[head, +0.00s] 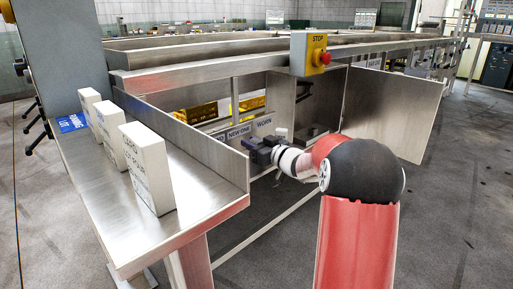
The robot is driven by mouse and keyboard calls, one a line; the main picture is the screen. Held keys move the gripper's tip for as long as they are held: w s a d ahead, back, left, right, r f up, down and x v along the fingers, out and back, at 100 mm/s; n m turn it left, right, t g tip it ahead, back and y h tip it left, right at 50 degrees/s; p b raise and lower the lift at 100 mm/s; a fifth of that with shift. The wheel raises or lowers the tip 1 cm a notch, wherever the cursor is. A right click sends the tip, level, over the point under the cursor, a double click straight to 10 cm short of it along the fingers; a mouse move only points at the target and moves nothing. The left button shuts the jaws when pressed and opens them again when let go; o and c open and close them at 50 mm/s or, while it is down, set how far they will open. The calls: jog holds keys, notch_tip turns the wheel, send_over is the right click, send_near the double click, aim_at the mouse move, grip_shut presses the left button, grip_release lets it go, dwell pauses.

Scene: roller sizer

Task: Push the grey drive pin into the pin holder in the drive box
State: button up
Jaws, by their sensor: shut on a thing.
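My gripper (250,146) is at the front of the machine, beside the labels reading NEW ONE and WORN. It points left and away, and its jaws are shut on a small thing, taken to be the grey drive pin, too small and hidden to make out. The drive box (285,97) stands open behind and to the right of my gripper, below the stop button. Dark parts (308,133) show low inside it. I cannot tell which of them is the pin holder, and my arm hides part of that area.
The box's open door (396,112) stands out to the right. A steel shelf (200,210) with a raised side wall lies at left, carrying several white cartons (147,168) and a blue label (72,123). A yellow box with a red stop button (322,59) hangs above.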

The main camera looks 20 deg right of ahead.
notch_tip(320, 180, up, 20)
jog(key=p, duration=0.3)
dwell(0.3)
